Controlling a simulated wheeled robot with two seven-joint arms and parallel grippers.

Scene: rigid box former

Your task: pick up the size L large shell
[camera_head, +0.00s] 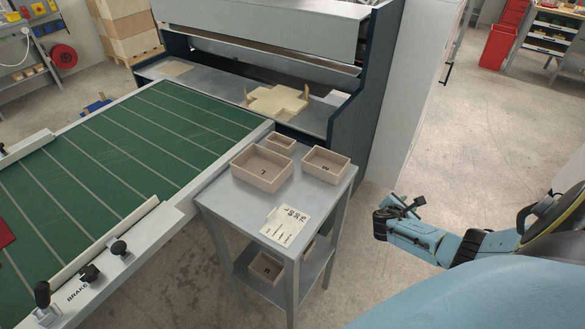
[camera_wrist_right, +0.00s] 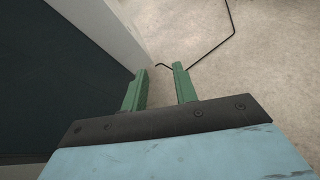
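The large shell (camera_head: 262,168) is an open tan box marked L, upright on the top of a grey metal stand (camera_head: 318,202). Two smaller tan shells stand near it: one behind (camera_head: 281,143) and one to its right (camera_head: 326,161). My right gripper (camera_head: 398,205) is to the right of the stand, over bare floor and apart from the shells. In the right wrist view its two green fingers (camera_wrist_right: 160,80) are spread with nothing between them. My left gripper is in neither view.
A printed sheet (camera_head: 285,225) lies at the stand's front, and another shell (camera_head: 266,267) sits on its lower shelf. A green conveyor (camera_head: 110,160) adjoins on the left. A machine with a flat tan blank (camera_head: 277,102) stands behind. Floor right of the stand is clear.

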